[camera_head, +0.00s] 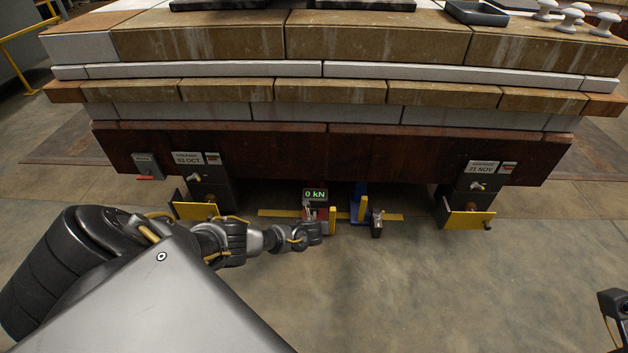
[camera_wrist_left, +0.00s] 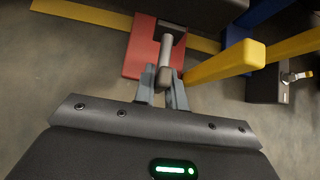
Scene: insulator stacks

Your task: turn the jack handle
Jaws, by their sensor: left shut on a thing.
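My left gripper (camera_wrist_left: 163,92) is shut on the jack handle (camera_wrist_left: 166,52), a grey lever with a rounded end. The handle rises from a red block (camera_wrist_left: 141,50) on the floor. In the head view, my left gripper (camera_head: 321,226) is low in front of the stack, just below a display (camera_head: 315,195) reading 0 kN. The jack is mostly hidden there by the gripper and the display. My right gripper is not in view; only a dark piece, probably of my right arm, shows at the lower right edge.
A yellow post (camera_wrist_left: 225,62) stands close right of the handle, with a dark box (camera_wrist_left: 268,84) beyond it. The layered stack (camera_head: 330,150) on its rust-brown beam overhangs the jack. Yellow-plated supports (camera_head: 466,219) stand below the beam. The floor in front is clear.

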